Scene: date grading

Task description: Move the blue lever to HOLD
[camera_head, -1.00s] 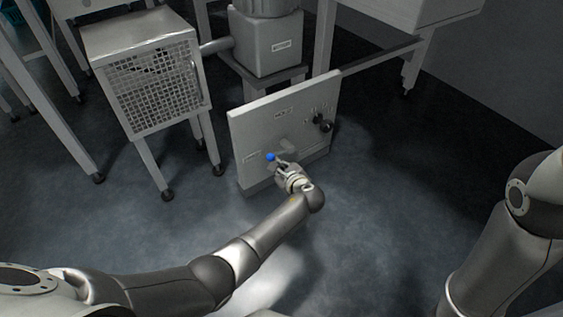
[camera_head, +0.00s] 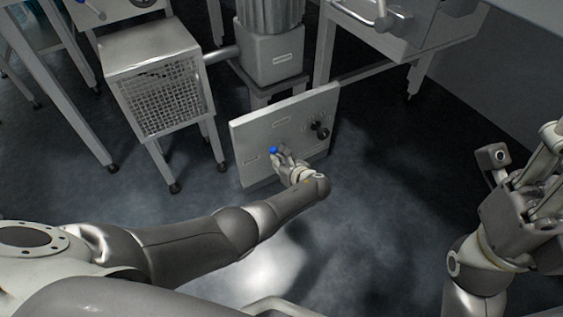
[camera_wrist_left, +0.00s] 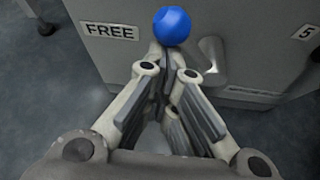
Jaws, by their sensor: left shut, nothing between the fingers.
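The blue lever's round knob (camera_head: 273,150) stands in front of a grey upright panel (camera_head: 247,135). In the left wrist view the blue knob (camera_wrist_left: 172,25) is just beyond my left fingertips, right of the FREE label (camera_wrist_left: 110,31). A grey metal piece (camera_wrist_left: 213,60) on the panel shows right of the fingers. My left gripper (camera_head: 279,156) is shut and empty, its tips close to or against the knob's near side; contact is unclear. The lever's shaft is mostly hidden. No HOLD label is readable. My right gripper (camera_head: 523,150) is raised at the right, fingers apart, away from the panel.
Dark knobs (camera_head: 320,130) sit on the panel's right part. A mesh-sided cabinet (camera_head: 155,95) stands to the left, and a grey machine (camera_head: 272,60) behind. A bench (camera_head: 410,40) is at the back right. The floor in front of the panel is clear.

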